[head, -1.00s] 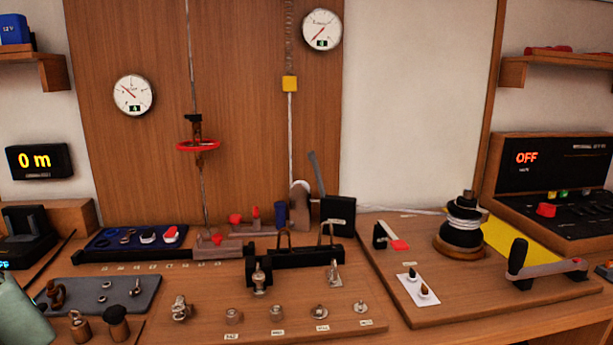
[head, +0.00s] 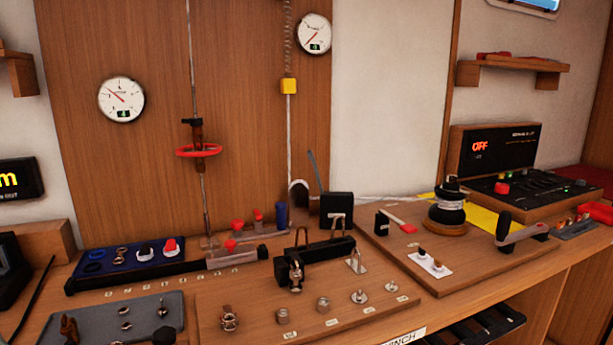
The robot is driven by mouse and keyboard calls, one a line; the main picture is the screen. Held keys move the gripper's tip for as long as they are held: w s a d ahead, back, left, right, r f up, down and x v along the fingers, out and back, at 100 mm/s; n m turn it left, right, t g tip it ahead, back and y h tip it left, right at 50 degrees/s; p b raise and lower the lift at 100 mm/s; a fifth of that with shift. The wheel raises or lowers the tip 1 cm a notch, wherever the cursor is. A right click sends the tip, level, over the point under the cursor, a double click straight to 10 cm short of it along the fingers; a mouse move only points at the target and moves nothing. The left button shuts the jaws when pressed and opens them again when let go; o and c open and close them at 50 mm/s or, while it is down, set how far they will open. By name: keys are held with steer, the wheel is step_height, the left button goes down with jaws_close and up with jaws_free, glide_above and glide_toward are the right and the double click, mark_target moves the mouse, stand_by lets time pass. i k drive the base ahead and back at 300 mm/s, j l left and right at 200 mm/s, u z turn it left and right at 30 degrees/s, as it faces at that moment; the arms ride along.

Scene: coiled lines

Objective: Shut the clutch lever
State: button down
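No lever has a readable label naming it the clutch lever. A lever with a red end (head: 401,222) is mounted on the right wooden board, left of the dark winch drum (head: 448,214). Its white arm slants down from a black bracket to the right. A tall grey lever (head: 315,171) stands up, leaning slightly left, by a black box (head: 337,210) at the back of the bench. I cannot tell which of the two is the clutch, nor its exact state. My gripper is not in view.
A crank with a black knob (head: 503,227) stands at the right board's edge. A white plate with two small toggles (head: 430,262) lies in front of the red-ended lever. The front board carries several metal fittings. A control panel (head: 500,150) at right reads OFF.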

mark_target(310, 156)
steer(key=k+j+z, duration=0.1)
steer(key=j, duration=0.35)
steer(key=k+j+z, duration=0.15)
steer(key=j, duration=0.3)
steer(key=k+j+z, duration=0.1)
steer(key=j, duration=0.3)
steer(key=k+j+z, duration=0.1)
steer(key=j, duration=0.3)
steer(key=k+j+z, duration=0.15)
steer(key=k+j, duration=0.15)
steer(key=i+l+u, duration=0.1)
steer(key=l, duration=0.3)
steer(key=i+l+u, duration=0.1)
steer(key=l, duration=0.3)
steer(key=i+l+u, duration=0.1)
steer(key=l, duration=0.3)
steer(key=i+l+u, duration=0.1)
steer(key=i+l, duration=0.15)
steer(key=l, duration=0.2)
steer(key=i, duration=1)
